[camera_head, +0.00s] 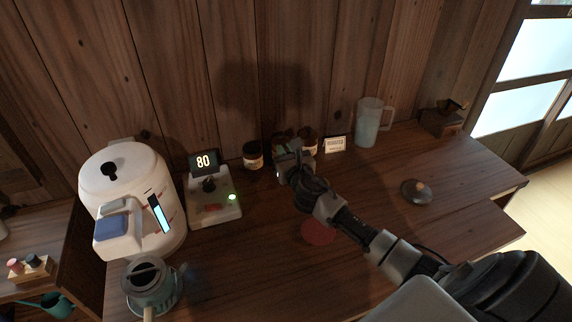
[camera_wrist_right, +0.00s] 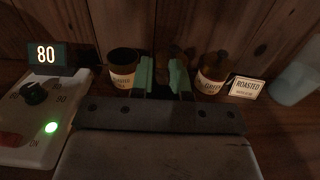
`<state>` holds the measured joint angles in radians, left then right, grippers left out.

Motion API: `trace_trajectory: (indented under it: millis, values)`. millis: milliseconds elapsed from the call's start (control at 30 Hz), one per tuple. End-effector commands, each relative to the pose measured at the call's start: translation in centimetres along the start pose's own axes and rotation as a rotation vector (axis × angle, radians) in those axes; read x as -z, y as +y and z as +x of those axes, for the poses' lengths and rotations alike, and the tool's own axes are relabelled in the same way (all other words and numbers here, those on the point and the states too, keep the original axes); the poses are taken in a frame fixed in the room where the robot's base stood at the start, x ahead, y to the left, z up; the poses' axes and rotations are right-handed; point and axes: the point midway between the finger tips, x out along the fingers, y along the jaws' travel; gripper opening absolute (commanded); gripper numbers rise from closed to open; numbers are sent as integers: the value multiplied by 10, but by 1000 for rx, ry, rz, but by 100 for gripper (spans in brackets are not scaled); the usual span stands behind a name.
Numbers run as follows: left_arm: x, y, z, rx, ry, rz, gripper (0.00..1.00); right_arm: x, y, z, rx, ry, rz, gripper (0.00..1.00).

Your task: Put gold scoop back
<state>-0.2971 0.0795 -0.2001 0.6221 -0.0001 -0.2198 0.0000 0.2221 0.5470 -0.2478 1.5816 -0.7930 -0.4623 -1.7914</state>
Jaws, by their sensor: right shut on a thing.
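My right gripper (camera_head: 288,165) is above the back of the counter, among the jars by the wooden wall. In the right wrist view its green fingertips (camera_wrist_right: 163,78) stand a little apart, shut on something. A dim brown-gold shape between them appears to be the gold scoop (camera_wrist_right: 168,68); its outline is dark and partly hidden. A dark labelled jar (camera_wrist_right: 122,68) stands left of the fingers and another labelled jar (camera_wrist_right: 212,75) stands right of them. Both jars also show in the head view. My left gripper is not in view.
A small sign (camera_head: 335,144), a pitcher (camera_head: 370,122), a wooden box (camera_head: 440,122) and a round lid (camera_head: 416,193) are right. A red disc (camera_head: 318,232) lies mid-counter.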

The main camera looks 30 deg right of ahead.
Motion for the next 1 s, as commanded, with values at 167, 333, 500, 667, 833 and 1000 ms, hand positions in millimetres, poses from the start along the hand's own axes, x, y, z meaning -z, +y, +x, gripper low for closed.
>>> trace_trajectory:
  millis: [167, 333, 500, 667, 833, 1000]
  values:
    - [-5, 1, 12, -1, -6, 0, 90, 30, 0, 0, 3, 6, 2, 0]
    - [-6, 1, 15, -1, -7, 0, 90, 41, 0, 0, 1, 3, 1, 0]
    - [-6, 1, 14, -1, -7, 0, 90, 40, 0, 0, 1, 3, 0, 0]
    - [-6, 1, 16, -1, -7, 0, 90, 42, 0, 0, 1, 3, 0, 19]
    - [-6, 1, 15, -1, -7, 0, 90, 42, 0, -1, 1, 3, 0, 42]
    - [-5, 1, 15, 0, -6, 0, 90, 42, 0, 0, 1, 3, 0, 42]
